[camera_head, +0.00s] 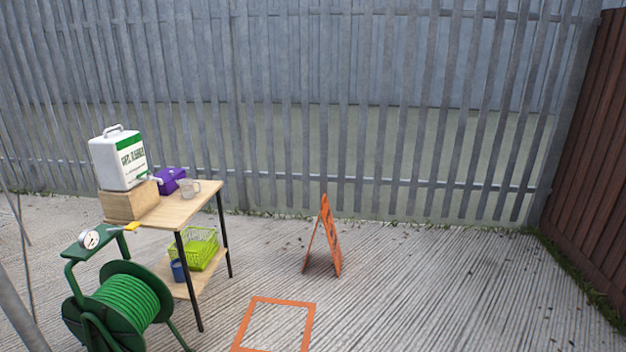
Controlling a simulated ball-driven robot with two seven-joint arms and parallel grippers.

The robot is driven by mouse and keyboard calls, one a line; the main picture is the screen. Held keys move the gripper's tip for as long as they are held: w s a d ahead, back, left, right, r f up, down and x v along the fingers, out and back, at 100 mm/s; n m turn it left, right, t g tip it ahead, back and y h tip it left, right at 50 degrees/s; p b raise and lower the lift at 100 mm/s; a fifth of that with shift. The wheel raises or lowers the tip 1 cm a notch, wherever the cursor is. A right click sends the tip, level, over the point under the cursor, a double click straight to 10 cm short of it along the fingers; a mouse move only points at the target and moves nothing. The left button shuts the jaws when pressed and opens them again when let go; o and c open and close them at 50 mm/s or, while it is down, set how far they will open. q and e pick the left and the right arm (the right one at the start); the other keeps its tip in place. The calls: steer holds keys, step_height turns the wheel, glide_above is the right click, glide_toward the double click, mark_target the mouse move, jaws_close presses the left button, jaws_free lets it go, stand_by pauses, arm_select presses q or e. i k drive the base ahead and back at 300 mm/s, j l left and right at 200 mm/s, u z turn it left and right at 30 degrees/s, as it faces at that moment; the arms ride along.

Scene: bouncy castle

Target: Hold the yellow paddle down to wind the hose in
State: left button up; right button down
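The yellow paddle (131,227) sticks out to the right from the top of the green hose reel's frame (88,243), near the table's front left corner. A round white gauge (89,239) sits on the same frame, left of the paddle. The green hose (130,301) is wound on the drum below; whether any of it trails off the drum cannot be seen. Neither of my grippers is in view, and nothing is touching the paddle.
A wooden table (178,212) bears a white canister (118,158) on a wooden block (131,200), a purple item (171,180) and a mug (190,188). Its lower shelf holds a green basket (203,250) and blue cup (179,270). An orange sign (325,238) stands right; an orange floor square (314,318) lies in front.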

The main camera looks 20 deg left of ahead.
mark_target(132, 226)
steer(key=i+u, duration=0.25)
steer(key=u, duration=0.25)
steer(key=i+l+u, duration=0.1)
steer(key=i+u, duration=0.15)
steer(key=u, duration=0.25)
steer(key=i+l+u, duration=0.2)
steer(key=u, duration=0.3)
steer(key=i+l+u, duration=0.15)
steer(key=u, duration=0.35)
steer(key=i+l+u, duration=0.1)
steer(key=l+u, duration=0.4)
steer(key=i+l+u, duration=0.15)
steer(key=l+u, duration=0.2)
steer(key=i+l+u, duration=0.15)
steer(key=l+u, duration=0.5)
steer(key=l, duration=0.15)
steer(key=l+u, duration=0.35)
steer(key=i+l, duration=0.05)
steer(key=l, duration=0.05)
